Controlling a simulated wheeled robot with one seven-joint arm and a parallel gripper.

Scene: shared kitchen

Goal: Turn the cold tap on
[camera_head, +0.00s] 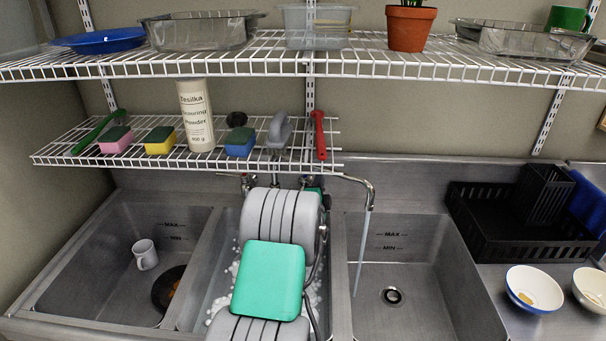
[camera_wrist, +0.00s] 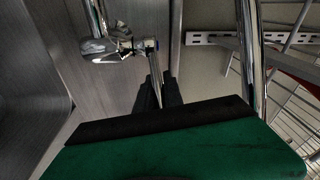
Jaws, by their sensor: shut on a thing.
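The cold tap shows in the wrist view as a chrome lever (camera_wrist: 155,72) with a blue mark near its base, joined to a chrome body (camera_wrist: 103,47). My gripper (camera_wrist: 159,92) has its dark fingers shut on this lever, one on each side. In the head view the chrome spout (camera_head: 358,181) reaches over the right basin, and a stream of water (camera_head: 362,245) falls from it. My arm hides most of the gripper and the cold lever there. Another tap handle (camera_head: 247,182) shows left of my arm.
A wire shelf (camera_head: 110,150) with sponges, a powder canister (camera_head: 196,115) and brushes hangs just above the taps. The left basin (camera_head: 95,275) holds a mug (camera_head: 145,254) and a dark pan. A black rack (camera_head: 520,235) and bowls (camera_head: 533,289) stand at right.

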